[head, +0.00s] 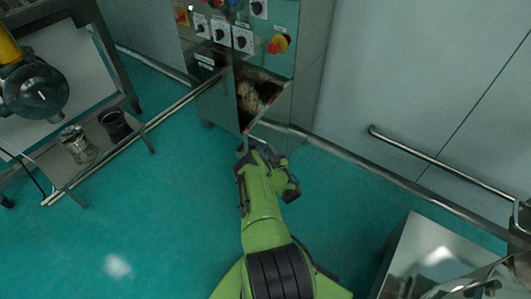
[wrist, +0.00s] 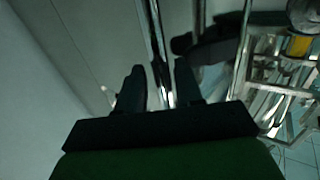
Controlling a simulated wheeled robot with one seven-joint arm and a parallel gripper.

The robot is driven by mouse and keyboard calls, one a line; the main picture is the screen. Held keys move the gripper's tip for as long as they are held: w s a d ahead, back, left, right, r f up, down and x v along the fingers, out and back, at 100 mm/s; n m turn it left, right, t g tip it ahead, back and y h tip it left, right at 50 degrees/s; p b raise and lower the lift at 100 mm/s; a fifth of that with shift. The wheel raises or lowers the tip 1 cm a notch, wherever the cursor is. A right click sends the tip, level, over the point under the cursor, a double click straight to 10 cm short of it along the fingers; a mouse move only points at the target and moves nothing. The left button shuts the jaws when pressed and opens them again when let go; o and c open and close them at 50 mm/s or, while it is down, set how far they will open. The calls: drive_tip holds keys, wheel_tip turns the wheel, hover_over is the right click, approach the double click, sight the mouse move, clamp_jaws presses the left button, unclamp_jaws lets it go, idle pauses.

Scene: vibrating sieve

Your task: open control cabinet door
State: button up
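The control cabinet (head: 267,53) stands upright against the wall at the top middle of the head view, with knobs and buttons on its steel front. My gripper (head: 244,149) is low in front of the cabinet, by the bottom of this wedge. In the wrist view its two dark fingers (wrist: 160,82) are apart, with a shiny vertical metal edge seen between them. Whether they touch that edge is unclear.
A steel table (head: 100,85) with a lower shelf holding two pots stands at the left. A wall rail (head: 440,160) runs along the right. A steel box-like unit (head: 430,258) is at the lower right. The green floor (head: 165,215) is clear left of my arm.

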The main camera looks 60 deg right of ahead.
drive_tip(key=shift+a+f, duration=0.1)
drive_tip(key=shift+s+a, duration=0.15)
drive_tip(key=shift+s, duration=0.1)
drive_tip(key=p+v, duration=0.6)
drive_tip(key=v, duration=0.5)
drive_tip(key=shift+s, duration=0.2)
